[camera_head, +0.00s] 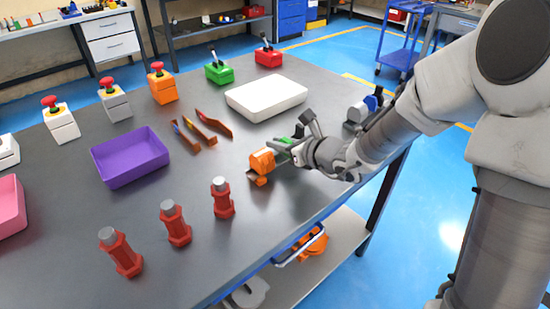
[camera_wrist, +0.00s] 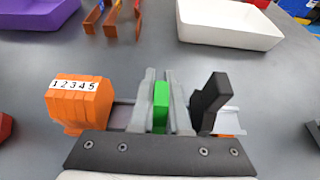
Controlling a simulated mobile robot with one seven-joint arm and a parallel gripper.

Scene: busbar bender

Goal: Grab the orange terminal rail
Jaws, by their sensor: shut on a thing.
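The orange terminal rail (camera_head: 262,161) is near the table's right front edge in the head view. In the wrist view, its orange block (camera_wrist: 80,103) carries a label reading 1 2 3 4 5. A green piece (camera_wrist: 160,106) sits mid-rail and a black upright piece (camera_wrist: 211,101) is towards its right end. My gripper (camera_head: 288,150) reaches in from the right. In the wrist view, my gripper (camera_wrist: 161,98) is shut on the rail, its grey fingers on either side of the green piece. Part of the rail is hidden behind the gripper.
A white tray (camera_head: 267,98) and a purple tray (camera_head: 129,157) stand beyond the rail, with several bent strips (camera_head: 200,132) between them. Red posts (camera_head: 222,197) stand to its left. A blue and black part (camera_head: 365,108) lies near the right edge, beyond my arm.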

